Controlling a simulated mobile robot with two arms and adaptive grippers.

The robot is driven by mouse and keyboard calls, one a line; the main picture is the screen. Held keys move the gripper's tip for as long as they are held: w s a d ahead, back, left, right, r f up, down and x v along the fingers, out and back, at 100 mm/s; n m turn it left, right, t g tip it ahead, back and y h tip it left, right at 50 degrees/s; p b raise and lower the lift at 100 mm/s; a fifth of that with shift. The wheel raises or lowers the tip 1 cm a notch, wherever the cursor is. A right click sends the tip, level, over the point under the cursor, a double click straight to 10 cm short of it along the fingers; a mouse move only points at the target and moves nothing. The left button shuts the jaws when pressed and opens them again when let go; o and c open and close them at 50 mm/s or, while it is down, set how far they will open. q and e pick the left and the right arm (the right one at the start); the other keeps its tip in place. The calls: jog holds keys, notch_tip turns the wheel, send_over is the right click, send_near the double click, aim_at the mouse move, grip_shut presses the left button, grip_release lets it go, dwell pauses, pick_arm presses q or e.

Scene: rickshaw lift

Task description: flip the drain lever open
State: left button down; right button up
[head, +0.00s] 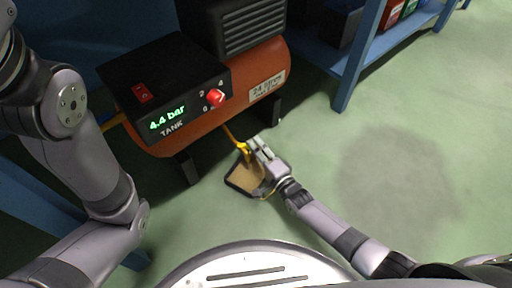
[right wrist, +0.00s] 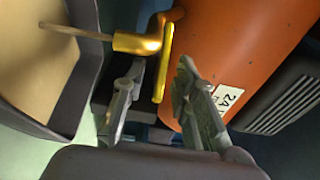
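The drain lever (right wrist: 164,68) is a thin yellow bar on a brass drain valve (right wrist: 138,43) under the orange tank (right wrist: 220,45). In the head view the yellow valve (head: 242,147) shows below the tank's underside, just left of my right gripper (head: 259,148). In the right wrist view my right gripper (right wrist: 160,66) is open, with a finger on each side of the lever's lower end as seen. I cannot tell whether either finger touches it. My left arm shows at the left, but its gripper is outside the picture.
A tan-bottomed drip tray (head: 238,187) lies on the green floor below the valve. The compressor's black panel (head: 165,85) reads 4.4 bar and has a red knob (head: 216,97) and a red switch (head: 142,92). A blue shelf (head: 366,55) stands behind right; floor there is clear.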

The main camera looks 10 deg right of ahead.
jog(key=v, duration=1.1)
jog(key=shift+s+d, duration=0.2)
jog(key=shift+s, duration=0.1)
